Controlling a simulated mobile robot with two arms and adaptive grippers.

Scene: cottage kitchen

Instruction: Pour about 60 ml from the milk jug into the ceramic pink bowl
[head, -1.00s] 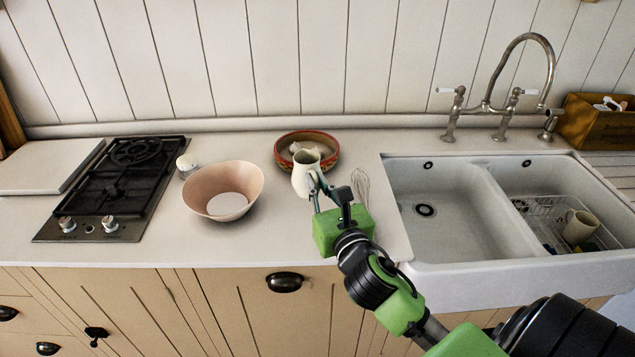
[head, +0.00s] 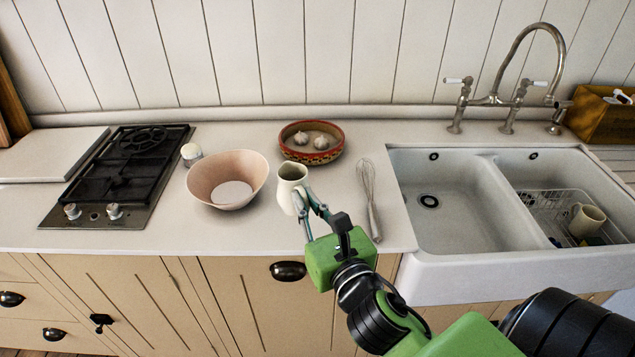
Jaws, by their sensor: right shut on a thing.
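The milk jug (head: 290,184) is a small cream pitcher, held upright near the middle of the counter. My right gripper (head: 303,203) is shut on its right side. I cannot tell whether its base touches the counter. The pink bowl (head: 205,176) stands on the counter just left of the jug, apart from it. A white patch shows in the bottom of the bowl; I cannot tell whether it is liquid. The jug's contents are hidden. My left gripper is not in view.
A patterned red bowl (head: 338,153) with garlic stands behind the jug. A whisk (head: 371,205) lies to its right, before the sink (head: 424,257). A small white-topped pot (head: 191,152) stands between the pink bowl and the hob (head: 150,190). Counter in front of the pink bowl is clear.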

